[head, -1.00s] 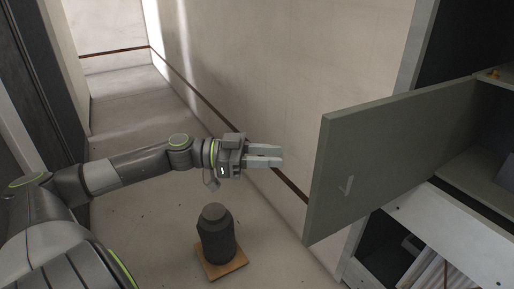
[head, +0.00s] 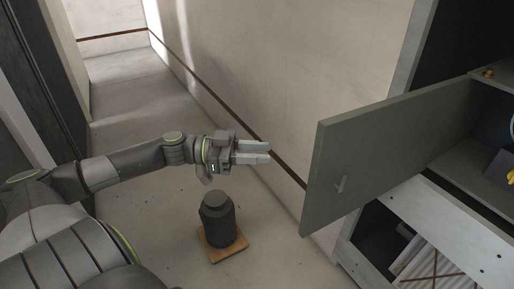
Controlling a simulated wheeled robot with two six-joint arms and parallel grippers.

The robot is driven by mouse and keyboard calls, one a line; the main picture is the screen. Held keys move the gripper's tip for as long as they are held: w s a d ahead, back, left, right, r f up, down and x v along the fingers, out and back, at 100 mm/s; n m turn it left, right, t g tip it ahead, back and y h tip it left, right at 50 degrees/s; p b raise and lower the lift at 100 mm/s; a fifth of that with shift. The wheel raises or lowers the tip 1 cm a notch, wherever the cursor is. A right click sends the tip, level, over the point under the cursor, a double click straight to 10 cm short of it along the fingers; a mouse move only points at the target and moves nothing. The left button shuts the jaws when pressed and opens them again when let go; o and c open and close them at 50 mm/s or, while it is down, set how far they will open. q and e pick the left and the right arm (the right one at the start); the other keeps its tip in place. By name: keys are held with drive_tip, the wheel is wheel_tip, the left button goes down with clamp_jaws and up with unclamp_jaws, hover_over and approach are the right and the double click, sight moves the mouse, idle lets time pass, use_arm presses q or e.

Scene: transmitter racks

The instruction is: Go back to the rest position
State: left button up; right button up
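My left gripper (head: 253,152) is near the middle of the head view, at the end of my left arm, which comes in from the left. Its two fingers point right, lie side by side with a narrow gap between them, and hold nothing. It is in the air, left of the open grey-green cabinet door (head: 385,150) and apart from it. The door has a small handle (head: 341,184) on its face. My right gripper is not in view.
A dark canister (head: 219,222) stands on a wooden board (head: 233,251) on the floor below the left gripper. The open cabinet is at the right, with a yellow and dark item (head: 499,168) on its shelf. A pale wall (head: 290,75) runs behind. Floor at the back left is clear.

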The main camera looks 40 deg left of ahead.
use_arm(q)
drive_tip(key=shift+a+f, duration=0.1)
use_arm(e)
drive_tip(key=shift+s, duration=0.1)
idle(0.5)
